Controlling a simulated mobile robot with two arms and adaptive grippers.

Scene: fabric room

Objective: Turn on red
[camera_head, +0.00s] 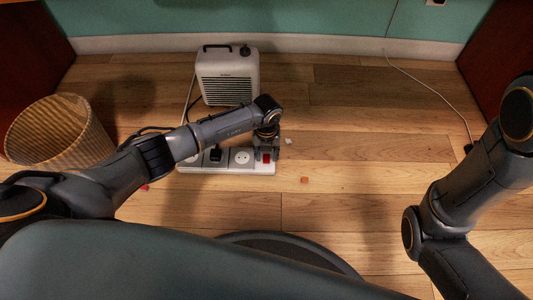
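A white power strip (186,169) lies on the wooden floor in the middle of the head view. It has grey socket faces, one holding a black plug (215,155) and another empty (241,157). A small red switch (266,158) sits at its right end. My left gripper (267,153) points down right over that end, at the red switch. Its fingers are small and dark here, so I cannot tell whether they are open or touch the switch. My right arm shows at the right, but its gripper is not in view.
A white heater (228,78) stands behind the strip near the wall. A wicker basket (60,133) stands at the left. A thin cable (430,86) runs along the right floor. A small orange bit (305,180) lies on otherwise clear floor right of the strip.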

